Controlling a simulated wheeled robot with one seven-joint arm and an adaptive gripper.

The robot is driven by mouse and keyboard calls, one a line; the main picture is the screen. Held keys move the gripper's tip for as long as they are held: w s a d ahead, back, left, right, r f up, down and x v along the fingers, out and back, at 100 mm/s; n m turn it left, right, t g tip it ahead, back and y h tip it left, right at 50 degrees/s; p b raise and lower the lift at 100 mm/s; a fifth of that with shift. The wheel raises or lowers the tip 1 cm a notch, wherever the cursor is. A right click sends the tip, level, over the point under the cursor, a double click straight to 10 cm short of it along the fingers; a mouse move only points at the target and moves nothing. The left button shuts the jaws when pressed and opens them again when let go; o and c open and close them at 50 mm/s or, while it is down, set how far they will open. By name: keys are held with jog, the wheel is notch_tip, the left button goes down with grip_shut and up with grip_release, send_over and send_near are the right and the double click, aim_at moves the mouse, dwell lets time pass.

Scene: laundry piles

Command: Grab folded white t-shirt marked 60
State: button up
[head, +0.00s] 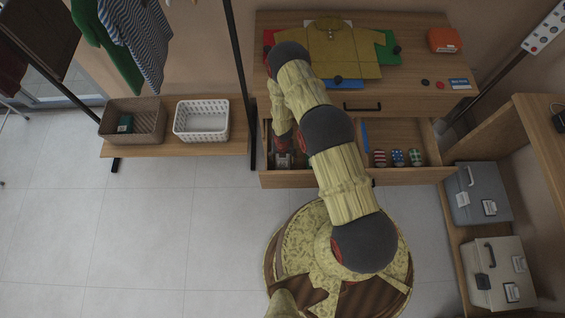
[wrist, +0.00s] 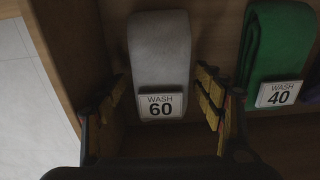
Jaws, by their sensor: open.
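The folded white t-shirt (wrist: 160,50) looks light grey in the dim drawer in the wrist view. A tag reading "WASH 60" (wrist: 157,105) is on its near end. My gripper (wrist: 162,84) is open, with one finger on each side of the shirt's near part. Small gaps show between the fingers and the cloth; whether they touch it lower down I cannot tell. In the head view my gripper (head: 283,160) is down in the left part of the open drawer (head: 310,179), and my arm hides much of that part.
A green folded garment tagged "WASH 40" (wrist: 277,50) lies just right of the shirt. The drawer's wooden side wall (wrist: 70,50) is close on the left. In the head view, rolled patterned items (head: 398,157) lie in the drawer's right part. A yellow shirt (head: 345,50) lies on top.

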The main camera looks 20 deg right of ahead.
jog(key=shift+f, duration=0.6)
jog(key=shift+r, duration=0.1)
jog(key=shift+c, duration=0.8)
jog(key=c, duration=0.7)
jog(key=shift+c, duration=0.9)
